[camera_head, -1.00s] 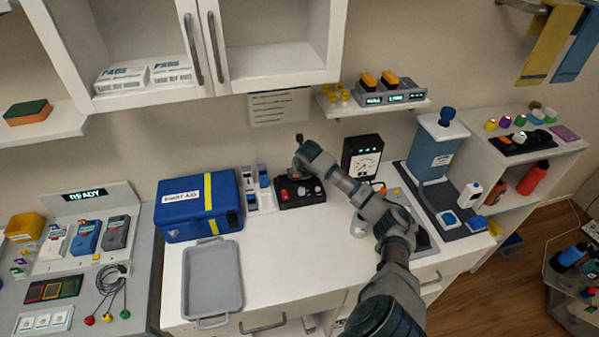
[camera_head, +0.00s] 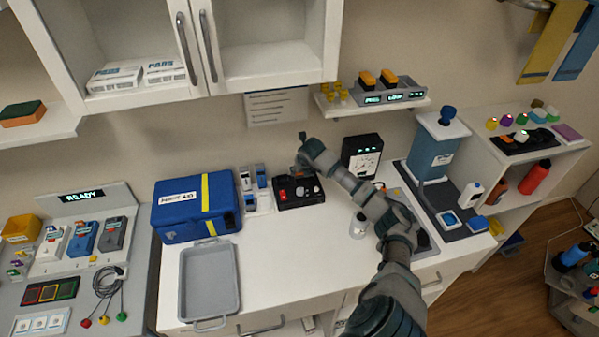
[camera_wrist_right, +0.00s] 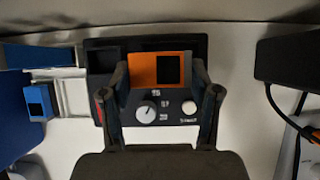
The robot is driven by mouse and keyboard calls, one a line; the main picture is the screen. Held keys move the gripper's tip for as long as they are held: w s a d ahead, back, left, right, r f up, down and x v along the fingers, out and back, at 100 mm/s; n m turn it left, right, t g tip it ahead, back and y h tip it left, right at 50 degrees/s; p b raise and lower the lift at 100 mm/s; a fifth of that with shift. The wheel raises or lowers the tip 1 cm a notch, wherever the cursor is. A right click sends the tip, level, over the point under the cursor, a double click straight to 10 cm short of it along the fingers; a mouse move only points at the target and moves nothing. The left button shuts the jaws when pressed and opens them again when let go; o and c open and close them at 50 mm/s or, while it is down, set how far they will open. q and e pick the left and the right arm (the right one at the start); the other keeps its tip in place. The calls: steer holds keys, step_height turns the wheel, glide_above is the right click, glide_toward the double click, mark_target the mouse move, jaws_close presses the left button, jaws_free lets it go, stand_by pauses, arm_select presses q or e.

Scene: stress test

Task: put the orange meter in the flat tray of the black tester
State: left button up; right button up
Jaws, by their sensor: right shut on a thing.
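The orange meter (camera_wrist_right: 143,70), with a dark square face, is between the fingers of my right gripper (camera_wrist_right: 164,88) in the right wrist view. The gripper is shut on it. The black tester (camera_wrist_right: 95,44) lies beneath, with a dial, a white button and dark recesses at its left and back. The meter overlaps the back recess in this view; whether it touches the tester I cannot tell. In the head view the tester (camera_head: 288,206) sits on the white counter, with my right gripper (camera_head: 302,168) over its back part. My left gripper is not in view.
A blue first-aid case (camera_head: 190,222) and a small white rack (camera_head: 262,202) stand left of the tester. A black dial gauge (camera_head: 362,150) stands to its right. A grey tray (camera_head: 184,285) lies at the front left. The counter in front of the tester is clear.

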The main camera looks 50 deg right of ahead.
steer(key=shift+d+f, duration=0.4)
steer(key=shift+d, duration=0.35)
steer(key=shift+a+r, duration=0.25)
steer(key=shift+a, duration=0.9)
steer(key=shift+d+f+b, duration=0.65)
steer(key=shift+d+f, duration=0.35)
steer(key=shift+f, duration=0.15)
steer(key=shift+w+a+r, duration=0.1)
steer(key=shift+a, duration=0.45)
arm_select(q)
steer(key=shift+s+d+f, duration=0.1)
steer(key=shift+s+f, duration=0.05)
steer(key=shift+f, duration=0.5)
arm_select(e)
steer(key=shift+d, duration=0.1)
